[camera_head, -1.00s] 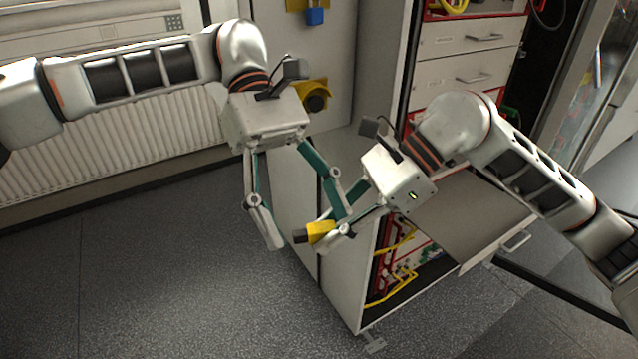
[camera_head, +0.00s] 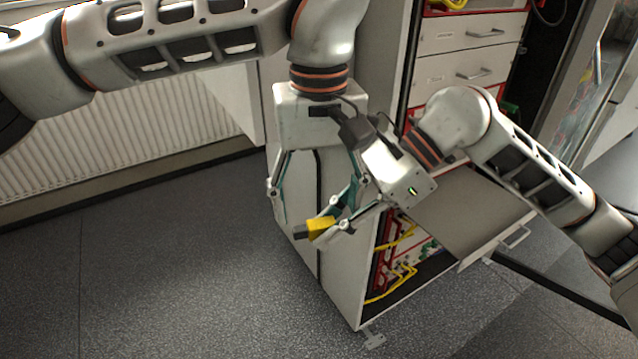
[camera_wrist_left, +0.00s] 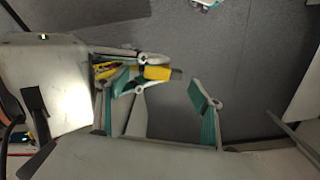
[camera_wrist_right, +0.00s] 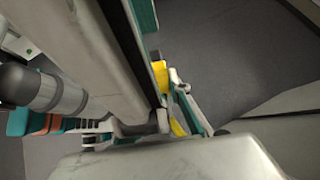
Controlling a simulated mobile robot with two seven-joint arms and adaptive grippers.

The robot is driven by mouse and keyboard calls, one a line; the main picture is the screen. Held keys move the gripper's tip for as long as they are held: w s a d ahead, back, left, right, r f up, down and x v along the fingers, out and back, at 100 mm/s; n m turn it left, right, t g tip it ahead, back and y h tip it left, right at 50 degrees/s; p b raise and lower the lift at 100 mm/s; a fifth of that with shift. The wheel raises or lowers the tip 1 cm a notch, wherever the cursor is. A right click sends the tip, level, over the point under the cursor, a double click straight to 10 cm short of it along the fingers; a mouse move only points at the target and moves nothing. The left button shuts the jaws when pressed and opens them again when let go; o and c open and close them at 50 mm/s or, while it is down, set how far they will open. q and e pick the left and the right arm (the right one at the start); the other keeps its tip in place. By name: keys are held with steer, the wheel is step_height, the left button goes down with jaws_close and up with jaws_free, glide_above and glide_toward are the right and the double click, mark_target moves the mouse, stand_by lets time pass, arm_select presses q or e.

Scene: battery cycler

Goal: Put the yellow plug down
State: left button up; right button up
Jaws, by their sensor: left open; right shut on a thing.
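The yellow plug (camera_head: 322,226) with its dark end is held in the air by my right gripper (camera_head: 334,224), which is shut on it. The plug also shows in the left wrist view (camera_wrist_left: 157,73) and the right wrist view (camera_wrist_right: 160,74). My left gripper (camera_head: 316,205) is open and points down just above and behind the plug, its fingers spread. One left finger is partly hidden behind the right gripper. In the left wrist view the plug appears between the spread fingers. I cannot tell whether the left gripper touches it.
The cabinet (camera_head: 345,280) stands just behind the grippers, with yellow cables (camera_head: 402,275) in its open lower bay. A grey shelf (camera_head: 465,215) juts out on the right. A radiator (camera_head: 150,130) lines the wall at left. The floor (camera_head: 160,270) at front left is clear.

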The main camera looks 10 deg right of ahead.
mark_target(318, 224)
arm_select(q)
steer(key=shift+f, duration=1.95)
arm_select(e)
steer(key=shift+s+a, duration=0.1)
steer(key=shift+s, duration=0.1)
arm_select(q)
steer(key=shift+c, duration=0.4)
steer(key=c, duration=1.1)
arm_select(e)
steer(key=o, duration=1)
arm_select(q)
steer(key=shift+s, duration=0.1)
arm_select(e)
steer(key=shift+w, duration=0.1)
arm_select(q)
steer(key=shift+c, duration=0.2)
